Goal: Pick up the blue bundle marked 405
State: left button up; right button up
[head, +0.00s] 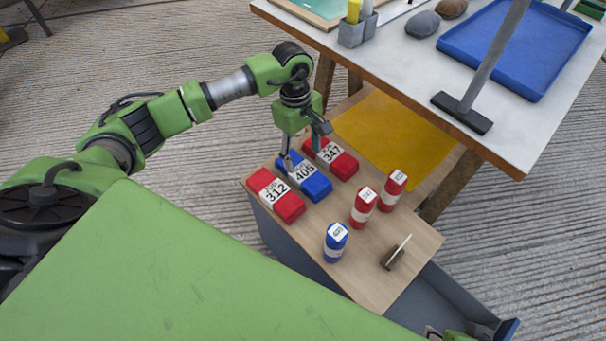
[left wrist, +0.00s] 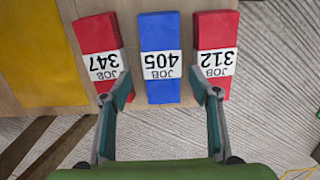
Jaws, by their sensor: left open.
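The blue bundle marked 405 (head: 309,184) lies flat on a wooden board between two red bundles. It also shows in the left wrist view (left wrist: 160,34), label upside down. My left gripper (head: 304,150) is open above the bundles' far end. In the left wrist view, its fingertips (left wrist: 168,95) appear either side of the blue bundle, overlapping the red bundles' inner edges. I see no contact. A green and dark part at the head view's bottom right edge may be my right gripper, mostly cut off.
Red bundles 312 (head: 284,206) and 347 (head: 337,164) flank the blue one closely. A white table (head: 400,75) stands behind.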

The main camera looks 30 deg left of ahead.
aim_at(303, 170)
pick_arm(q)
notch_tip(303, 170, down, 7)
jog(key=shift+s+d+f+b, duration=0.1)
jog(key=shift+s+d+b, duration=0.05)
jog(key=shift+b, duration=0.45)
jog(key=c, duration=1)
